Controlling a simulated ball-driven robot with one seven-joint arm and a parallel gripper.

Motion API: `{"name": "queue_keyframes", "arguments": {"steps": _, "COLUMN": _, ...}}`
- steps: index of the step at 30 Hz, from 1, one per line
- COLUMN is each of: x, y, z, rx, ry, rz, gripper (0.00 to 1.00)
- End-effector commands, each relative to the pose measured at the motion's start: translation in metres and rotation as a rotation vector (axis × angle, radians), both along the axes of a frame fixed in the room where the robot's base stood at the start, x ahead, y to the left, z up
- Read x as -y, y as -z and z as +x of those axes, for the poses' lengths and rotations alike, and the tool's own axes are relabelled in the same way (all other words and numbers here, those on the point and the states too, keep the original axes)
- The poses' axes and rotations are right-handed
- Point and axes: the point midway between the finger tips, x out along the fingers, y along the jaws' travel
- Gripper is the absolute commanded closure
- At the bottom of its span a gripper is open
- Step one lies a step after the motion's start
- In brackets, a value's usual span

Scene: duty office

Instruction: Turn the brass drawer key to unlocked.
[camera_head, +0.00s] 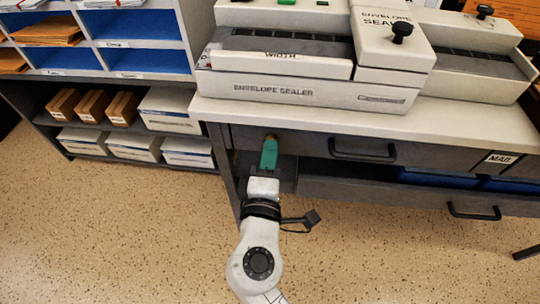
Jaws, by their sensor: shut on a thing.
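The brass drawer key (270,137) shows only as a small brownish bit at the front of the dark desk drawer, below the white desktop edge. My gripper (268,151) reaches up to it from below, with a green part at its end against the key. The gripper is shut on the key. The green part and the gripper hide most of the key and the lock, so I cannot tell how far the key is turned.
The drawer front (310,146) has a black handle (362,150) to the right of my gripper. An envelope sealer (305,92) stands on the desktop (330,118). Shelves with boxes (170,108) stand at left. The speckled floor (120,230) is clear.

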Motion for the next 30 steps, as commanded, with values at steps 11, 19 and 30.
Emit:
{"name": "queue_keyframes", "arguments": {"steps": 11, "x": 0.0025, "y": -0.0015, "z": 0.0027, "rx": 0.002, "ry": 0.005, "rz": 0.016, "gripper": 1.00}}
{"name": "queue_keyframes", "arguments": {"steps": 19, "x": 0.0020, "y": -0.0013, "z": 0.0022, "rx": 0.001, "ry": 0.004, "rz": 0.013, "gripper": 0.72}}
{"name": "queue_keyframes", "arguments": {"steps": 30, "x": 0.0006, "y": -0.0003, "z": -0.0040, "rx": -0.001, "ry": 0.001, "rz": 0.010, "gripper": 0.68}}
